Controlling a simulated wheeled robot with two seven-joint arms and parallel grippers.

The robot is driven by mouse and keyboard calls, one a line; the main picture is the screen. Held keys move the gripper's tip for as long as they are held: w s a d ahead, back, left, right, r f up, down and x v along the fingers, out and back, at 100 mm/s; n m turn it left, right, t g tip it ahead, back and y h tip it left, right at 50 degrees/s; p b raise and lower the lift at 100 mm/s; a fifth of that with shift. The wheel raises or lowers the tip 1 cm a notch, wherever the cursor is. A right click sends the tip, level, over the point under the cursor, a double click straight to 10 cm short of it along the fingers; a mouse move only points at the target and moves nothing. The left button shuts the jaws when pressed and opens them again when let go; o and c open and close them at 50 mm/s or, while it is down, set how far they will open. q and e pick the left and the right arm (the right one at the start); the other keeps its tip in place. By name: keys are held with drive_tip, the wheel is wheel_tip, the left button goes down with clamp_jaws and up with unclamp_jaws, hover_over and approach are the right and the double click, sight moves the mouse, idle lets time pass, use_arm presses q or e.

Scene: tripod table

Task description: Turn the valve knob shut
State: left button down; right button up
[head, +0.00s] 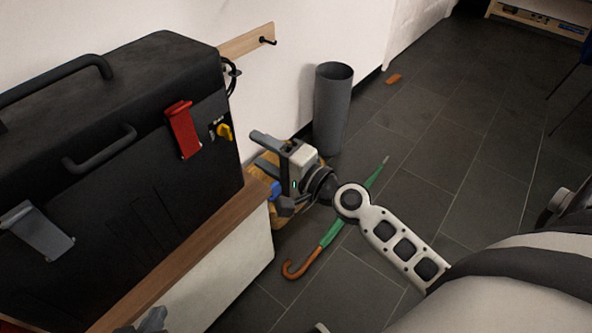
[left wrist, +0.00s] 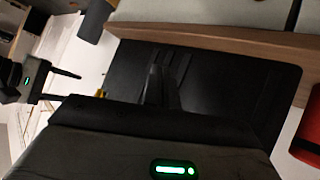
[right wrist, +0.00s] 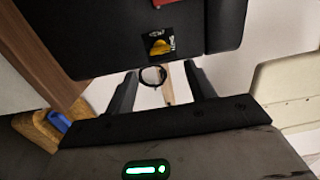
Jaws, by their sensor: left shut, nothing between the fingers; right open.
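The yellow valve knob (head: 224,131) sits on a dark label plate on the end of a black case (head: 150,190), beside a red latch (head: 183,130). In the right wrist view the knob (right wrist: 160,46) shows above my fingers, turned at a slant on its plate. My right gripper (head: 258,150) is open and empty, a short way right of the knob and apart from it. Its fingers also show in the right wrist view (right wrist: 160,72). My left gripper (head: 150,320) is at the bottom edge of the head view; its fingers (left wrist: 160,85) are shut with nothing between them.
The case stands on a wooden-topped cabinet (head: 180,262). A grey bin (head: 332,105) stands by the wall behind my right gripper. A green umbrella (head: 330,234) lies on the floor under my right arm. A wall rail (head: 246,42) has a hook. The floor at right is mostly clear.

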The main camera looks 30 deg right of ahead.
use_arm(q)
drive_tip(key=r+t+b, duration=0.1)
drive_tip(key=d+r+h+b, duration=0.1)
drive_tip(key=r+b, duration=0.1)
drive_tip(key=shift+w+d+t, duration=0.1)
drive_tip(key=shift+w+t, duration=0.1)
drive_tip(key=shift+t, duration=0.2)
use_arm(e)
drive_tip(key=v, duration=0.8)
drive_tip(key=shift+s, duration=0.25)
drive_tip(key=shift+d, duration=0.1)
